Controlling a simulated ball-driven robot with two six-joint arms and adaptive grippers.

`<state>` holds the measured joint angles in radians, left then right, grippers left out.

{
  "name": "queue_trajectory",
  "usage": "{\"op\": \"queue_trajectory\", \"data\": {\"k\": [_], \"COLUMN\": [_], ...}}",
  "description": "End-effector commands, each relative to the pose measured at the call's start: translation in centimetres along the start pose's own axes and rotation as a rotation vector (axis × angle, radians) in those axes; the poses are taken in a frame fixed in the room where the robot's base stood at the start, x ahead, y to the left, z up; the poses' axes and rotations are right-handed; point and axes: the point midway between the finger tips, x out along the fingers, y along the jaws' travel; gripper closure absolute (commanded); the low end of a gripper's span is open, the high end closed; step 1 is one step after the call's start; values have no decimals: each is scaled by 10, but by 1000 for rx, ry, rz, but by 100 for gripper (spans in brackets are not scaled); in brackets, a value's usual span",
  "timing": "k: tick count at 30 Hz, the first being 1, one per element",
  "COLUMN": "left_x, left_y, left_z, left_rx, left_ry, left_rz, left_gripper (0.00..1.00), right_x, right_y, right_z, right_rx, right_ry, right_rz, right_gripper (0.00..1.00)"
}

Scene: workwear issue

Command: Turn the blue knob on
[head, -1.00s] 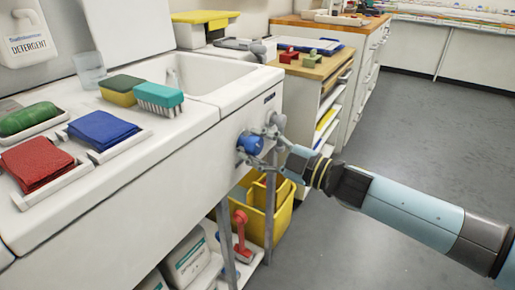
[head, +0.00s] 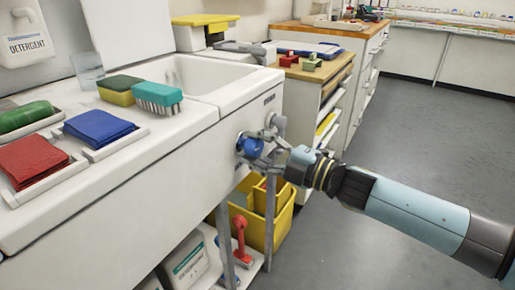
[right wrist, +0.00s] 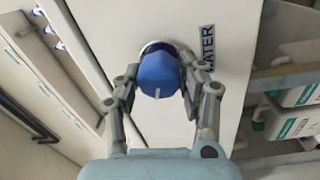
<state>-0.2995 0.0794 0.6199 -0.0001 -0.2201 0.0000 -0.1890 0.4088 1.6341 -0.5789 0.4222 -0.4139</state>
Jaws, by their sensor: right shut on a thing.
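The blue knob (head: 250,146) sits on the front panel of the white sink unit (head: 180,160), below the basin. In the right wrist view the knob (right wrist: 158,72) fills the space between the fingers, and a pale pointer mark shows on its face. My right gripper (head: 262,143) reaches it from the right and is shut on it, one finger on each side; the gripper also shows in the right wrist view (right wrist: 160,90). A label reading "WATER", partly hidden, is beside the knob (right wrist: 207,45). My left gripper is not in view.
On the sink top are a green-yellow sponge (head: 120,90), a teal brush (head: 158,97) and trays of red cloths (head: 30,160) and blue cloths (head: 98,128). A yellow caddy (head: 262,215) stands below the knob. The floor at right is clear.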

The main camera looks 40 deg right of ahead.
Motion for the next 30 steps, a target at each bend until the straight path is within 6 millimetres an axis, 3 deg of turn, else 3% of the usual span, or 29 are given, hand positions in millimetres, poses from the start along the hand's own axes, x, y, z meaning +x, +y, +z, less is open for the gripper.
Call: {"op": "queue_trajectory", "data": {"k": [8,9,14,23,30], "left_x": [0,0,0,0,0], "left_y": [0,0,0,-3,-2], "left_z": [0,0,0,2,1], "left_rx": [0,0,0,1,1], "left_ry": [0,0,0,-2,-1], "left_rz": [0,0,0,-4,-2], "left_gripper": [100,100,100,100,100], "right_x": [-1,-1,0,-2,-38], "right_y": [-1,-1,-1,-1,-2], "right_z": [0,0,0,0,0], "right_rx": [1,1,1,1,1], "right_ry": [0,0,0,0,1], "right_rz": [-2,-2,-1,-2,-7], "right_gripper": [92,57,36,36,36]}}
